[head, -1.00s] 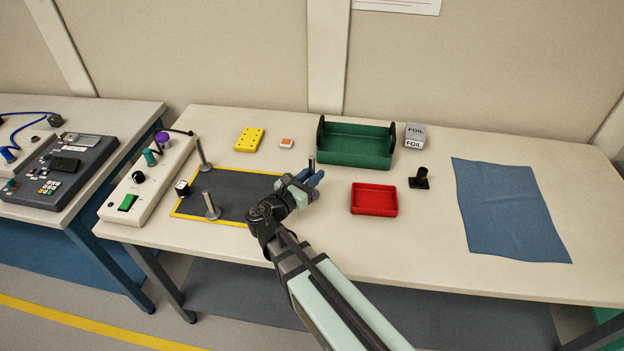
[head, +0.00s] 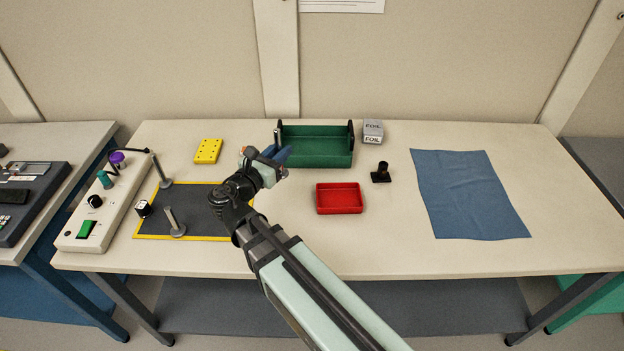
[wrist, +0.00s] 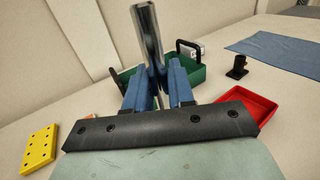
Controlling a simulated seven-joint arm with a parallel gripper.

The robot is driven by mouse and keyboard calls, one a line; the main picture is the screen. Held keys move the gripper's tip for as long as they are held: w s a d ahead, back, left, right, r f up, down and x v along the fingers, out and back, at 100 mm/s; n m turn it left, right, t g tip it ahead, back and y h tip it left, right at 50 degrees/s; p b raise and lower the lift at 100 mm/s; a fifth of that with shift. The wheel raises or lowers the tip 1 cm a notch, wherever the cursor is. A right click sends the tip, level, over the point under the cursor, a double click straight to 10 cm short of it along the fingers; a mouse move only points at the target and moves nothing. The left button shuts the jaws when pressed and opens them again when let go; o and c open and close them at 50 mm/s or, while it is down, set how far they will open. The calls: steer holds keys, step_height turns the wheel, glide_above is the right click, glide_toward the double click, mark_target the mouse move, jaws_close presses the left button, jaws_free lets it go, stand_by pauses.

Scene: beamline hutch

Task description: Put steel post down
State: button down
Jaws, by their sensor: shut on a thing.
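My gripper (head: 279,158) is shut on a steel post (wrist: 148,38), a bare shiny rod. In the wrist view the blue fingers (wrist: 160,78) grip its lower part, and it stands up out of them, tilted slightly left. In the head view only a short piece of the post (head: 277,136) shows above the fingers, in front of the green tray's left end. Its lower end is mostly hidden by the gripper.
A yellow-edged dark mat (head: 205,214) carries a standing post (head: 174,222); another (head: 158,170) stands at its back left corner. A green tray (head: 318,160), red tray (head: 339,211), black holder (head: 381,174) and blue cloth (head: 468,195) lie rightward. A yellow block (head: 208,151) sits back left.

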steer(key=d+m+g+h, duration=0.5)
steer(key=d+h, duration=0.1)
steer(key=d, duration=1)
steer(key=shift+s+d+f, duration=0.1)
steer(key=shift+s+f, duration=0.05)
steer(key=shift+f, duration=1.4)
steer(key=shift+s+a+f, duration=0.1)
steer(key=shift+s+f, duration=0.05)
steer(key=shift+f, duration=1.35)
steer(key=shift+s+d+f, duration=0.1)
steer(key=shift+s+f, duration=0.05)
steer(key=shift+f, duration=1.4)
steer(key=shift+f, duration=0.1)
steer(key=c, duration=1)
jaws_free()
steer(key=shift+o, duration=0.2)
steer(key=v, duration=1.2)
steer(key=shift+r, duration=0.3)
